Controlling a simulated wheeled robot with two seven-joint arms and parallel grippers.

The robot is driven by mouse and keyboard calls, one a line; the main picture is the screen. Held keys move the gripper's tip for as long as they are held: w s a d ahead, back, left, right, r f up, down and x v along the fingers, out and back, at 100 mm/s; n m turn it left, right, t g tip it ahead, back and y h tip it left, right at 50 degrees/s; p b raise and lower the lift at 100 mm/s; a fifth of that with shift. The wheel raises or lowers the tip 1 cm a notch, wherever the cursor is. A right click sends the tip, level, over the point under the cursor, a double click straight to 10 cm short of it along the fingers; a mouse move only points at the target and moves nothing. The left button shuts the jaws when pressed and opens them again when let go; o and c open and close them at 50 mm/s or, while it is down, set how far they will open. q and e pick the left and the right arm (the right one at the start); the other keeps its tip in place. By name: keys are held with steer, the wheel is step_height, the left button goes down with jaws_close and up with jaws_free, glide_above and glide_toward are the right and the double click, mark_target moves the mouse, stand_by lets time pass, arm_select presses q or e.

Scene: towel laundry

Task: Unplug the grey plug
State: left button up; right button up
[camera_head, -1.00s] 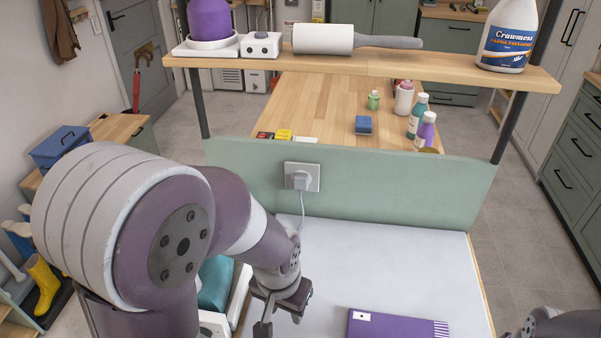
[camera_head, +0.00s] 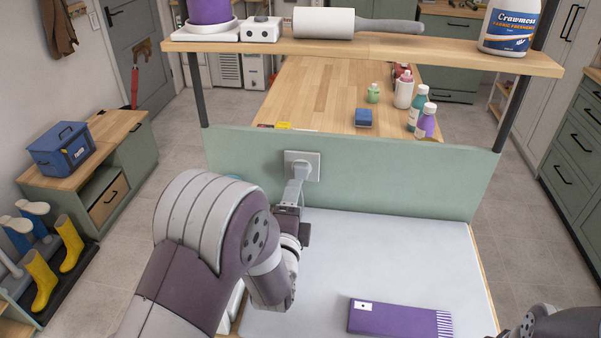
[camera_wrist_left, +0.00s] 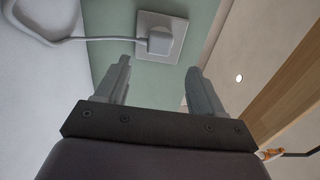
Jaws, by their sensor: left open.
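The grey plug (camera_wrist_left: 161,42) sits in a white wall socket (camera_wrist_left: 151,22) on the green panel, with its grey cord running off to the left in the left wrist view. In the head view the socket (camera_head: 314,160) shows, while the plug is mostly hidden by my gripper. My left gripper (camera_wrist_left: 158,77) is open. Its fingertips point at the plug, one to each side of its line, and there is a gap between them and the plug. In the head view my left gripper (camera_head: 298,182) is just in front of the socket. My right gripper is not in view.
A purple folded cloth (camera_head: 398,319) lies on the white tabletop (camera_head: 400,255). A wooden shelf (camera_head: 370,57) with a lint roller (camera_head: 325,21) and a bottle (camera_head: 509,27) stands above the green panel (camera_head: 410,178). The tabletop's middle is clear.

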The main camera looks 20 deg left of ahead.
mark_target(300, 177)
arm_select(q)
steer(key=b+x, duration=0.1)
steer(key=x, duration=0.7)
steer(key=shift+f, duration=0.1)
steer(key=shift+w+a+b, duration=0.1)
steer(key=shift+w+b, duration=0.25)
steer(key=shift+w, duration=0.05)
steer(key=shift+r, duration=0.2)
steer(key=shift+f+b, duration=0.6)
stand_by(0.6)
steer(key=shift+r, duration=0.1)
steer(key=c, duration=1.3)
steer(key=shift+o, duration=0.2)
